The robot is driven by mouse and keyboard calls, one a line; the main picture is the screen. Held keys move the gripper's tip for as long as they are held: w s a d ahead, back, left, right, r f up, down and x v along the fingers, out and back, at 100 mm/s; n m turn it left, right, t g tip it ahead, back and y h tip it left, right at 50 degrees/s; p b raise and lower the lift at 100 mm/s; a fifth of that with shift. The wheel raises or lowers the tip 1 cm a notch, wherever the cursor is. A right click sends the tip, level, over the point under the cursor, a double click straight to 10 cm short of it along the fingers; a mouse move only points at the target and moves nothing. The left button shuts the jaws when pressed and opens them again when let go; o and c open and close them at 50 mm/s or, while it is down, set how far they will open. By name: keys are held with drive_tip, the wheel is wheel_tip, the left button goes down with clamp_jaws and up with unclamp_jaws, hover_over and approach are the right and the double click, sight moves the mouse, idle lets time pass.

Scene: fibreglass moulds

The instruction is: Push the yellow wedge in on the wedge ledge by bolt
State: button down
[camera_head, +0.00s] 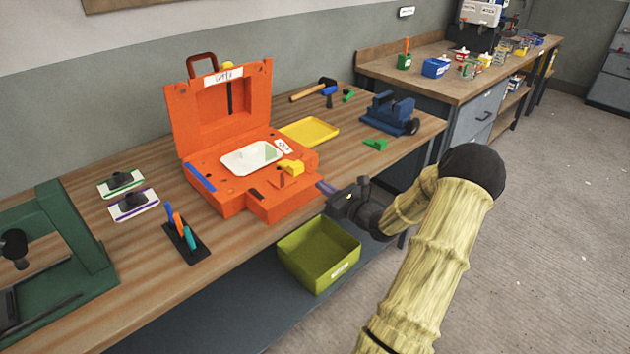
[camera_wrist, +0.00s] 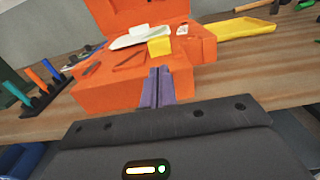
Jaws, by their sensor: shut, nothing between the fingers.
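The orange mould (camera_head: 232,198) stands open on the workbench, its lid upright at the back. The yellow wedge (camera_head: 292,167) sits on the mould's front right part, near the white insert, and also shows in the wrist view (camera_wrist: 159,47). A label reading "bolt" cannot be made out clearly; a small white tag (camera_head: 283,146) lies just behind the wedge. My gripper (camera_head: 322,187) is at the mould's front right side, its purple fingers shut and empty. In the wrist view the fingertips (camera_wrist: 160,70) point toward the wedge, apart from it by a small gap as far as I can tell.
A yellow tray (camera_head: 312,133) lies behind the mould, and a blue vise (camera_head: 390,112) stands at the right. A green wedge (camera_head: 375,144) lies near the bench edge.

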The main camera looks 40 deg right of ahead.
drive_tip(key=s, duration=0.6)
drive_tip(key=shift+s+d, duration=0.2)
drive_tip(key=shift+d, duration=0.05)
drive_tip(key=s+a+f+n+g+y, duration=0.1)
drive_tip(key=a+n+g+y, duration=0.45)
drive_tip(key=a, duration=0.65)
drive_tip(key=a+f+n+g+y, duration=0.2)
drive_tip(key=a+n+g, duration=0.5)
drive_tip(key=a, duration=0.5)
drive_tip(key=s+a+r+n+g+h, duration=0.3)
drive_tip(key=s+a+n+h, duration=0.6)
drive_tip(key=n, duration=1.3)
drive_tip(key=shift+s+a+r, duration=0.25)
drive_tip(key=shift+a+r, duration=0.15)
